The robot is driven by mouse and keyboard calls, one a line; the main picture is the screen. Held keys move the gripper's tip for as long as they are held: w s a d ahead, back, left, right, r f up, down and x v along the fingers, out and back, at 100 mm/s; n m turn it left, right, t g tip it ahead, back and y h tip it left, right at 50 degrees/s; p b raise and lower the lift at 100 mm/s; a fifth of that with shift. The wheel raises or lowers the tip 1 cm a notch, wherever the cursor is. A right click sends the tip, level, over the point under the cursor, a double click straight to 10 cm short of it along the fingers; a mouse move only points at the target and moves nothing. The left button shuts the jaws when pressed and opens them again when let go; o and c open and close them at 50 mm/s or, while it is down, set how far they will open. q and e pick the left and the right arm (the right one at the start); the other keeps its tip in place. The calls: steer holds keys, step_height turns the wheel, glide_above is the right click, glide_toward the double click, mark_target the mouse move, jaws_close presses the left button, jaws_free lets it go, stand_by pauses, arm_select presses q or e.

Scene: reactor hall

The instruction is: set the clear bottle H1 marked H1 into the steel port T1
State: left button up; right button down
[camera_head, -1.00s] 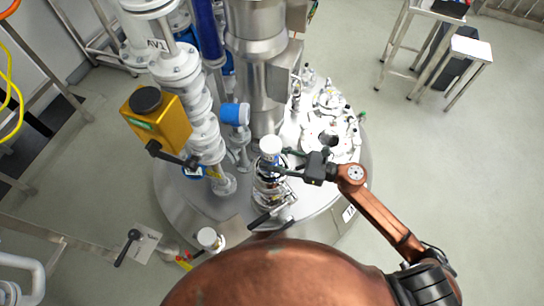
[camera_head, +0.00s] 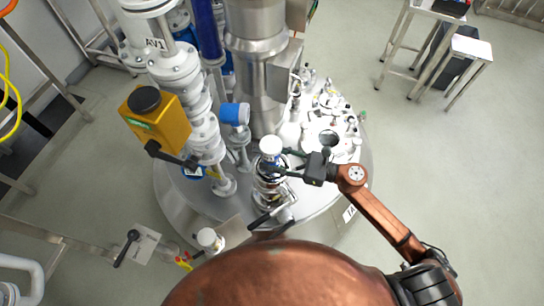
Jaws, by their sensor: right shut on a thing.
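The clear bottle H1 (camera_head: 269,162) has a white cap and stands upright in my right gripper (camera_head: 285,170), which is shut on it. My right arm reaches in from the lower right. Under the bottle, a round steel fitting, which looks like the port T1 (camera_head: 268,195), sits on the vessel lid with a bar handle at its front. The bottle's bottom is at or over this fitting; I cannot tell how deep. The markings on the bottle and port are not readable. My left gripper is not in view.
The steel vessel lid (camera_head: 205,197) carries tall pipework marked AV1, a yellow actuator (camera_head: 158,120) and a blue-capped fitting (camera_head: 235,114) left of the bottle. A thick steel column (camera_head: 262,80) stands behind. Several small fittings crowd the right.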

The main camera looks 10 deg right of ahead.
steer(key=shift+f+b, duration=0.35)
steer(key=shift+f, duration=0.05)
stand_by(0.4)
steer(key=c, duration=1.5)
jaws_free()
steer(key=o, duration=0.4)
steer(key=shift+c, duration=0.2)
steer(key=shift+f, duration=0.1)
steer(key=v, duration=0.8)
steer(key=shift+x, duration=4)
